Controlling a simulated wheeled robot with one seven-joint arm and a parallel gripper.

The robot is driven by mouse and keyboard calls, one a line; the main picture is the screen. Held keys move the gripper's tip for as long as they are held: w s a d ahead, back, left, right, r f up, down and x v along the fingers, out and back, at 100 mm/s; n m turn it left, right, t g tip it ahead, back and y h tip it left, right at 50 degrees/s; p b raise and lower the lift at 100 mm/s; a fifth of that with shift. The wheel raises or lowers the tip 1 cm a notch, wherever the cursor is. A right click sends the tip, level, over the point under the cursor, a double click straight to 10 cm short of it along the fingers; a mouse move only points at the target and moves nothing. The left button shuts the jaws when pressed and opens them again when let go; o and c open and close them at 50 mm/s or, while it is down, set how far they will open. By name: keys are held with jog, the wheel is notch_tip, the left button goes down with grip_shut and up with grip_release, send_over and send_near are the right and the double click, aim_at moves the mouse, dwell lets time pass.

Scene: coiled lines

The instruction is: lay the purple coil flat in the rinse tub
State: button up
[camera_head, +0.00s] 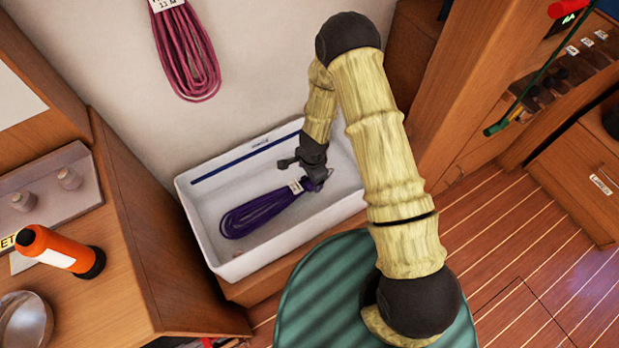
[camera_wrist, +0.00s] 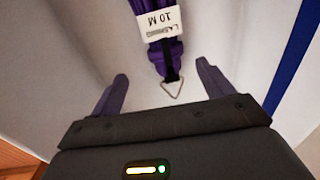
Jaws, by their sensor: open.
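The purple coil (camera_head: 255,213) lies inside the white rinse tub (camera_head: 200,215), stretched from the tub's lower left toward its middle. It looks flat on the tub floor. Its white tag and metal ring end are by my gripper (camera_head: 305,172). In the wrist view, the purple coil (camera_wrist: 172,50) has a tag reading 10 M and a triangular ring that hangs between the fingers but touches neither. My gripper (camera_wrist: 160,90) is open and empty, just over that end. The white tub surface (camera_wrist: 70,50) fills the background.
A magenta coil (camera_head: 187,55) hangs on the wall behind the tub. A wooden counter (camera_head: 110,240) with an orange bottle (camera_head: 58,252) and a metal bowl (camera_head: 25,318) stands at left. Wooden cabinets (camera_head: 500,75) are at right. The right part of the tub is free.

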notch_tip(320, 180, up, 11)
jog(key=p, duration=0.3)
jog(key=shift+s+d+r, duration=0.15)
jog(key=shift+s+d, duration=0.1)
jog(key=shift+s, duration=0.2)
jog(key=s+d+r+n+t, duration=0.1)
jog(key=d+r+n, duration=0.2)
jog(key=r, duration=0.4)
jog(key=s+d+r+n, duration=0.1)
jog(key=d+r+n, duration=0.25)
jog(key=r, duration=0.45)
jog(key=s+d+r+n+t, duration=0.1)
jog(key=s+d+r+n, duration=0.4)
jog(key=s+d+r, duration=0.45)
notch_tip(320, 180, up, 15)
jog(key=w+p, duration=0.1)
jog(key=p, duration=1.4)
jog(key=shift+a+h, duration=0.25)
jog(key=shift+h, duration=0.05)
jog(key=shift+w, duration=0.1)
